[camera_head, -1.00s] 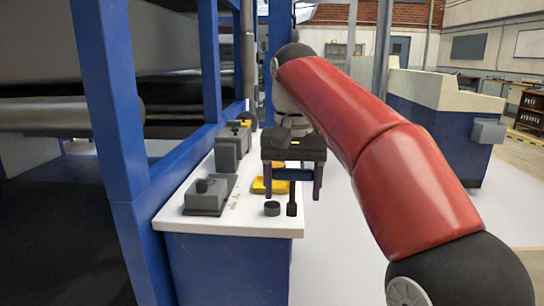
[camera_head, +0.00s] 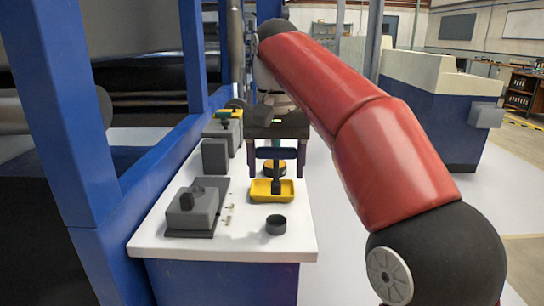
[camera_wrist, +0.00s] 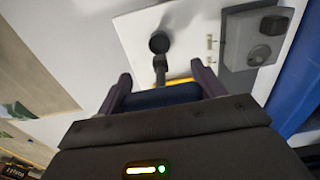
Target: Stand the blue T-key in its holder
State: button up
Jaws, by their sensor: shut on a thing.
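My gripper (camera_head: 277,160) is shut on the blue T-key (camera_head: 279,153). The key's dark blue crossbar lies between the two fingers, and its dark stem hangs down in front of the yellow tray in the head view. Whether the stem's tip touches anything is unclear. The crossbar also shows between the fingers in the wrist view (camera_wrist: 168,97). A short dark round cup (camera_head: 276,225), which looks like the holder, stands on the white bench near its front edge, apart from the key. It also shows beyond the stem in the wrist view (camera_wrist: 160,42).
A yellow tray (camera_head: 259,193) lies behind the cup. A grey box with a knob (camera_head: 193,208) stands at left, with another grey block (camera_head: 215,157) behind it. A round yellow-rimmed thing (camera_head: 275,168) is partly hidden. Blue machine posts (camera_head: 75,110) border the bench's left side.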

aim_at(277, 186)
jog(key=shift+s+f, duration=0.15)
jog(key=shift+f, duration=2.15)
jog(key=shift+f+b, duration=1.25)
jog(key=shift+f, duration=0.6)
jog(key=shift+f+p, duration=0.1)
jog(key=shift+p, duration=0.3)
jog(key=o, duration=1.6)
jog(key=shift+r+p, duration=0.9)
jog(key=shift+r, duration=2.6)
